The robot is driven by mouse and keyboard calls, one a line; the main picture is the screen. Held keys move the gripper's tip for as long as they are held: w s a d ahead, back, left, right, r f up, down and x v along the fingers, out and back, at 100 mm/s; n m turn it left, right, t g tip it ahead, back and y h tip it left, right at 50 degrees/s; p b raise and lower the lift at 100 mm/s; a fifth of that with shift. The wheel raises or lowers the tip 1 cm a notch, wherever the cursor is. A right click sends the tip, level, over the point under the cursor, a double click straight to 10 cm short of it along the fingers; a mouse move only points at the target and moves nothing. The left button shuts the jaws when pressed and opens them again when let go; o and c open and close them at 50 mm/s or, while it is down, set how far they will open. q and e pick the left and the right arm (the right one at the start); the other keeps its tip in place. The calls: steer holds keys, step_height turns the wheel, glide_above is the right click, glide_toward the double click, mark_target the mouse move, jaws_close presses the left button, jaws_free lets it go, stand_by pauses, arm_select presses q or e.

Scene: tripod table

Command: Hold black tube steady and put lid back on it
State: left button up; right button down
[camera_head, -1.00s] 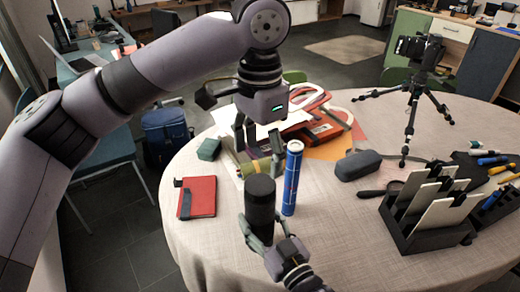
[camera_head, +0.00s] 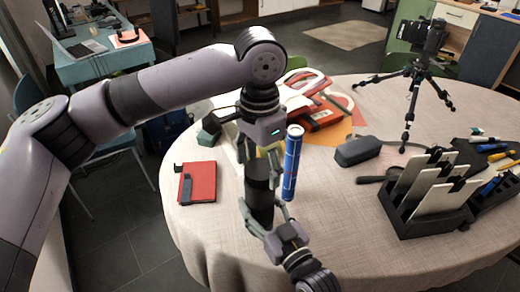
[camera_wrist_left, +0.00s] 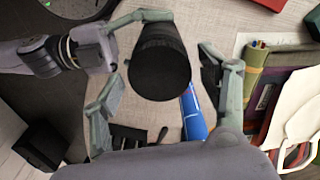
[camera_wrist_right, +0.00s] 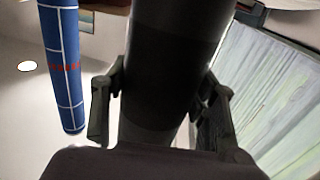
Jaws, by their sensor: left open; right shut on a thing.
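The black tube (camera_head: 261,196) stands upright near the table's front edge. My right gripper (camera_head: 259,222) is shut on its lower part, and the right wrist view shows a finger on each side of the tube (camera_wrist_right: 170,70). My left gripper (camera_head: 260,158) is open, just above the tube top and pointing down. In the left wrist view its spread fingers are on both sides of the dark tube top (camera_wrist_left: 160,70), apart from it. I cannot make out a separate lid; the left gripper partly hides the tube top in the head view.
A blue tube (camera_head: 292,165) stands close to the right of the black tube. A red notebook (camera_head: 198,182) lies to the left. A dark case (camera_head: 357,150), a tripod (camera_head: 412,95) and a black rack (camera_head: 432,205) are to the right. The front right tabletop is clear.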

arm_select(q)
steer(key=shift+f, duration=0.3)
steer(key=shift+c, duration=0.3)
steer(key=c, duration=1.1)
steer(key=shift+c, duration=0.2)
steer(key=o, duration=1.4)
steer(key=shift+c, duration=0.2)
step_height(320, 180, up, 12)
